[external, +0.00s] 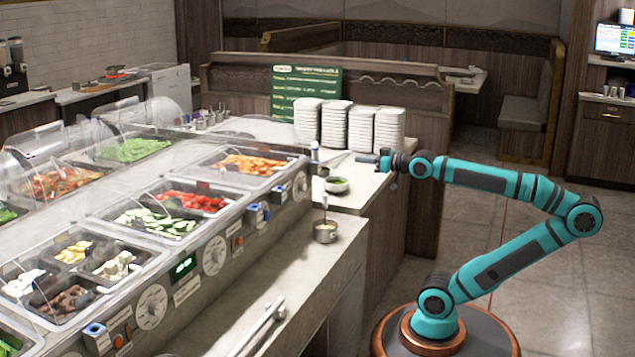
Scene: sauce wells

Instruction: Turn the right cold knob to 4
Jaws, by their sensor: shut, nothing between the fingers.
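Two more white dials are on the same panel, a middle one (215,255) and a near-left one (151,307). Their numbers and labels are too small to read, so I cannot tell which is marked cold or where each points. My gripper (364,159) is shut and empty, reaching left above the side counter. It is to the right of the far-right dial and a little higher in the picture, apart from it.
White plate stacks (333,124) and a green menu board (300,85) stand behind. Clear covers (105,215) overhang the food pans.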

